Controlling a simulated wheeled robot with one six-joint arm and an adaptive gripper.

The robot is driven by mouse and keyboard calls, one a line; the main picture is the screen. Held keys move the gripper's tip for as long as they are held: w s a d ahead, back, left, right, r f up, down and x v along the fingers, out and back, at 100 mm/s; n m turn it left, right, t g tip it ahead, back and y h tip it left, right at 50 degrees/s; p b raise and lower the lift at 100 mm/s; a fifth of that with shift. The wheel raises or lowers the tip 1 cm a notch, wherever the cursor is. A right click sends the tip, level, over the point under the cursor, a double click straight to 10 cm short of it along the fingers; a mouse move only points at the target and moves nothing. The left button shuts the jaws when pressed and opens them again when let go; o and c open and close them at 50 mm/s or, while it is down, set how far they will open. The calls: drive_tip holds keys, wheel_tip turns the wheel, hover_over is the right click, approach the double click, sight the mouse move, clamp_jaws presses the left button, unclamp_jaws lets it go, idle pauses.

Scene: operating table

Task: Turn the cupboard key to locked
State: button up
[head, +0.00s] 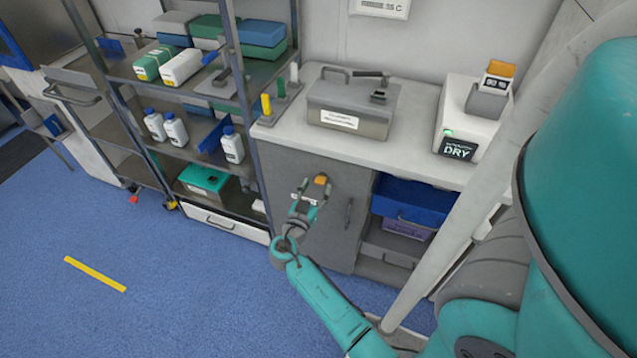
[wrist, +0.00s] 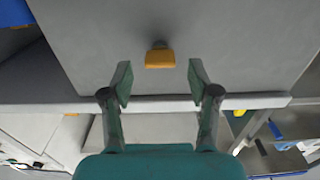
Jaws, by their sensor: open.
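The cupboard key has an orange-yellow bow and shows in the head view (head: 320,180) on the grey cupboard door (head: 338,228). In the wrist view the key (wrist: 160,59) sits on the door face, with its bow lying wide across the picture and a dark lock part behind it. My gripper (head: 309,197) is in front of the door, close to the key. In the wrist view my gripper (wrist: 160,80) is open, one finger on each side of the key, with gaps on both sides. No finger visibly touches the key.
A door handle (head: 349,213) is to the right of the key. The counter (head: 345,146) above carries a grey metal box (head: 350,105) and a white device (head: 470,125). A shelf rack (head: 250,100) stands at left. Blue floor (head: 170,290) is clear in front.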

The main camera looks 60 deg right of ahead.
sight(321, 179)
drive_tip(key=shift+w+d, duration=0.15)
drive_tip(key=shift+d, duration=1.15)
drive_tip(key=shift+c, duration=0.2)
clamp_jaws()
